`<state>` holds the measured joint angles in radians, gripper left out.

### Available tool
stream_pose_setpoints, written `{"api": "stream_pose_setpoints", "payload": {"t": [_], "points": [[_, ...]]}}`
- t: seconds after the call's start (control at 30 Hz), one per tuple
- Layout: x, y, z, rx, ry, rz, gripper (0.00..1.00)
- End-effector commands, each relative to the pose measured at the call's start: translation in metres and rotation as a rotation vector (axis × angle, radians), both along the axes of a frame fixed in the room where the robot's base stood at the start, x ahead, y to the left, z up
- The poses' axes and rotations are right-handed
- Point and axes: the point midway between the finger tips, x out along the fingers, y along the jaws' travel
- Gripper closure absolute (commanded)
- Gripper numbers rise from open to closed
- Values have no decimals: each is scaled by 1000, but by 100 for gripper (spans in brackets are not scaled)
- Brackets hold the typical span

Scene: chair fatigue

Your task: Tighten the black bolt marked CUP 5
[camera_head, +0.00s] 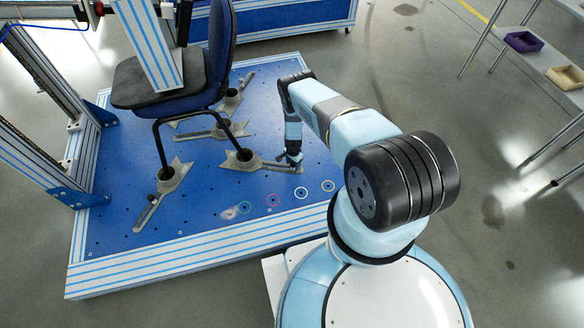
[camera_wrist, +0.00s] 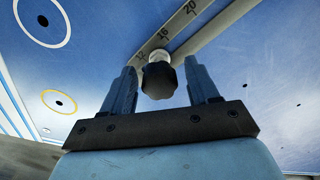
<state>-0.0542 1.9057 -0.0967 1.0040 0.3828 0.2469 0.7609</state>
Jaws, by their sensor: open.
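A black bolt (camera_wrist: 159,80) with a knobbed head and a pale collar sits at a metal bar (camera_wrist: 190,21) marked 12, 16 and 20. My gripper (camera_wrist: 163,86) is open, with one finger on each side of the bolt head. A gap shows beside each finger, so it does not appear gripped. In the head view my gripper (camera_head: 292,158) points down at the end of the front-right foot clamp (camera_head: 268,166), beside its cup (camera_head: 243,156). The bolt is too small to make out there, and no CUP 5 marking is legible.
A chair (camera_head: 165,85) stands with its legs in several cups on the blue plate (camera_head: 200,205). Coloured rings, including a white ring (camera_head: 301,193) and a yellow ring (camera_head: 328,186), mark the plate's front. A shelf with a purple bin (camera_head: 523,42) stands right.

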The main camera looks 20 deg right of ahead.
Motion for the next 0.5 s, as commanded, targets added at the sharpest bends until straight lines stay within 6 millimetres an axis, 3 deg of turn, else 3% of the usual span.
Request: {"api": "stream_pose_setpoints", "payload": {"t": [0.33, 0.5], "points": [[0, 0, 0, -1, 1, 17, 40], [0, 0, 0, 1, 1, 194, 40]]}}
